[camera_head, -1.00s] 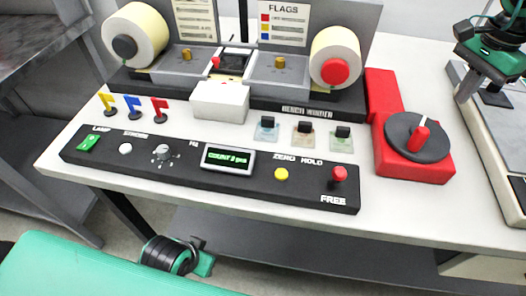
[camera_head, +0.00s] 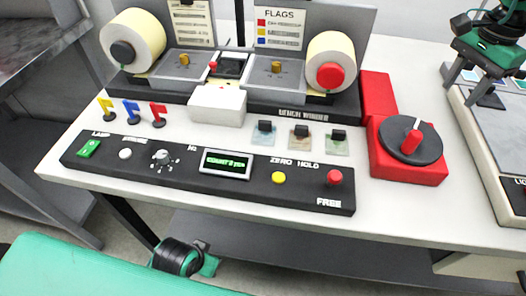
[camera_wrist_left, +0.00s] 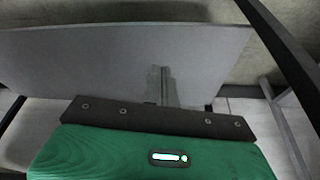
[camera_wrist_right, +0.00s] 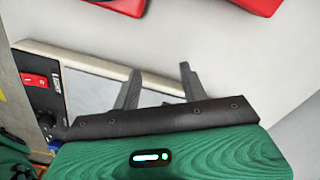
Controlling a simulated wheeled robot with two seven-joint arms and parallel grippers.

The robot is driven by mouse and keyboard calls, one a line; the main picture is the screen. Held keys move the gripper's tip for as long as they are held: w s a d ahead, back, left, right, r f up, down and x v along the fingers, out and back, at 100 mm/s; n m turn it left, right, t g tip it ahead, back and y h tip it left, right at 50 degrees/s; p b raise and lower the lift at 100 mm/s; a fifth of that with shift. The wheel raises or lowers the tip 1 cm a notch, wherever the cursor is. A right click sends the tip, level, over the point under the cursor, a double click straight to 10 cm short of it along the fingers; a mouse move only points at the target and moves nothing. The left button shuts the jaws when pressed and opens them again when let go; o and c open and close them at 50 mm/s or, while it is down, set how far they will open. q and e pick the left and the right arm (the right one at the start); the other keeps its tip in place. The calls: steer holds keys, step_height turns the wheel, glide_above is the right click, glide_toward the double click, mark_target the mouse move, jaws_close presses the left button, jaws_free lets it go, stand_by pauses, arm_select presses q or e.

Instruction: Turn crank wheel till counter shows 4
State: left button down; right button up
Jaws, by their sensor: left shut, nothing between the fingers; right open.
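The crank wheel (camera_head: 428,146) is a black disc with a red handle on a red base (camera_head: 385,168), at the right of the table. The counter display (camera_head: 228,163) sits in the black front panel; it reads COUNT in green, with a digit too blurred to read surely. My right gripper (camera_head: 488,90) is open and empty, right of the wheel and apart from it; its spread fingers show in the right wrist view (camera_wrist_right: 158,82). My left gripper (camera_head: 178,258) is below the table's front edge; its fingers are shut and empty in the left wrist view (camera_wrist_left: 163,85).
A grey-topped device (camera_head: 490,135) stands right of the wheel, under my right gripper. Two label rolls (camera_head: 144,30) (camera_head: 343,48), a white box (camera_head: 217,106) and small flags (camera_head: 132,112) stand behind the panel. The table strip between wheel and device is clear.

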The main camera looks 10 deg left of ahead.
arm_select(q)
step_height(320, 180, down, 13)
steer(key=s+g+p, duration=0.1)
steer(key=p, duration=0.4)
arm_select(e)
step_height(320, 180, up, 7)
arm_select(q)
steer(key=shift+s+r+p, duration=0.1)
steer(key=shift+r+p, duration=0.05)
steer(key=shift+p, duration=0.15)
arm_select(e)
steer(key=shift+r, duration=0.2)
